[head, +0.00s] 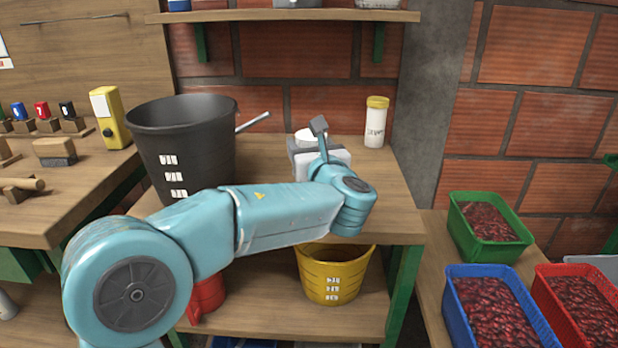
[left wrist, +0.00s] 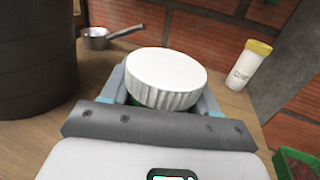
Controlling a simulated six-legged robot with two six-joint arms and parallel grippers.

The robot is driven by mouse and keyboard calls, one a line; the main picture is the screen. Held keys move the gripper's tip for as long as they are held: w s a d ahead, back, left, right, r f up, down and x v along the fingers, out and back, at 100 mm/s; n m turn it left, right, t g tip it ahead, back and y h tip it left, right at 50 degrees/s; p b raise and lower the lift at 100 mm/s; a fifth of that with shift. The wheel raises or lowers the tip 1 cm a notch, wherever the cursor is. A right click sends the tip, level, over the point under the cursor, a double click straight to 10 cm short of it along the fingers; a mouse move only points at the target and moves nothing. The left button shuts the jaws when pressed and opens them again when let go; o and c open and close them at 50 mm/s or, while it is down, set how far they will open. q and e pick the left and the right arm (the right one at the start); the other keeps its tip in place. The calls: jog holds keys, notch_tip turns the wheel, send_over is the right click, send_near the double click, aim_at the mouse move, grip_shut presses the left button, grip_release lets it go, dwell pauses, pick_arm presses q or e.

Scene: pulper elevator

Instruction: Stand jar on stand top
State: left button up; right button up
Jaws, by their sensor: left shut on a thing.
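My left gripper (left wrist: 163,98) is shut on a jar with a ribbed white lid (left wrist: 166,75). A strip of green shows under the lid, between the two fingers. The rest of the jar is hidden by the gripper. In the head view, the white lid (head: 304,135) shows just beyond my left wrist, above or at the wooden stand top (head: 385,190). I cannot tell whether the jar's base touches the wood. My right gripper is in neither view.
A black bucket (head: 185,145) stands left on the stand top, with a metal saucepan (left wrist: 97,38) behind it. A yellow-lidded white container (head: 376,122) stands at the back right. A yellow bucket (head: 335,275) sits on the shelf below. The front right of the top is clear.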

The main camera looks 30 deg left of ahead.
pick_arm(q)
jog(key=shift+f+b, duration=0.85)
jog(key=shift+f, duration=1.4)
jog(key=shift+f, duration=0.15)
jog(key=o, duration=1.1)
jog(key=shift+o, duration=0.2)
jog(key=shift+r, duration=0.2)
jog(key=p+v, duration=0.2)
jog(key=v, duration=1)
jog(key=shift+f, duration=0.1)
